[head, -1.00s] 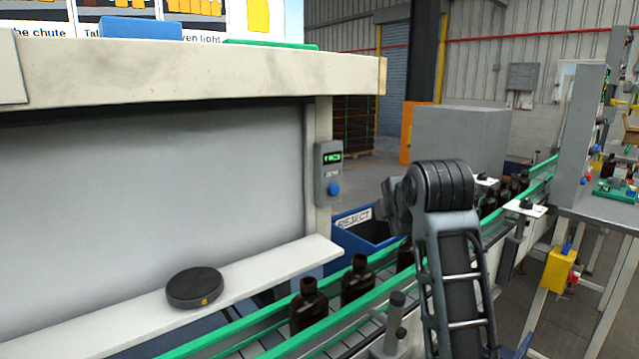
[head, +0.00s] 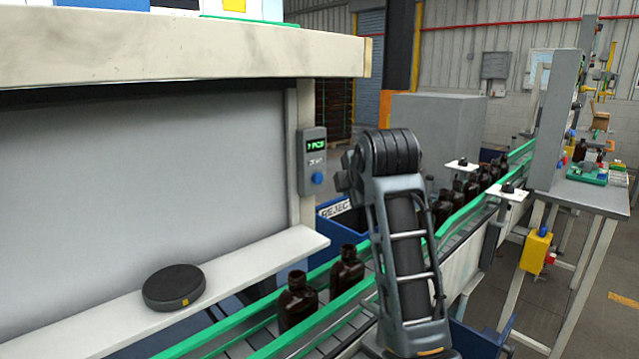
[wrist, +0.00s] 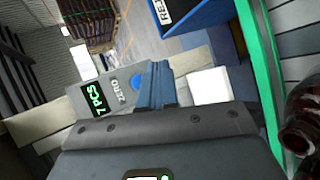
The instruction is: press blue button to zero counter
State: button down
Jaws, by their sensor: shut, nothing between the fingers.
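The grey counter box (head: 312,160) is fixed to the post at the right end of the panel, with a green lit display and a blue button (head: 317,178) below it. In the wrist view the display (wrist: 92,101) reads 7 PCS, and the blue button (wrist: 136,82) sits beside the word ZERO. My gripper (wrist: 160,66) shows there as shut, blue fingers with nothing between them, pointing toward the box. The fingers appear just beside the button; I cannot tell whether they touch it. In the head view my arm hides the fingers.
A white shelf (head: 245,260) holds a dark round puck (head: 173,287). A conveyor with green rails (head: 345,305) carries several amber bottles (head: 297,300) in front of the shelf. A blue REJECT bin (head: 345,218) stands behind the conveyor. A thick ledge (head: 200,55) overhangs the panel.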

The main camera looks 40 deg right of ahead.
jog(key=shift+w+a, duration=0.1)
jog(key=shift+w, duration=2.55)
jog(key=shift+w, duration=0.1)
jog(key=shift+w+p, duration=0.3)
jog(key=shift+p, duration=0.2)
jog(key=shift+w, duration=0.45)
dwell(0.4)
jog(key=shift+s, duration=0.15)
jog(key=shift+s+p, duration=0.3)
jog(key=shift+s, duration=0.45)
jog(key=shift+s, duration=2.5)
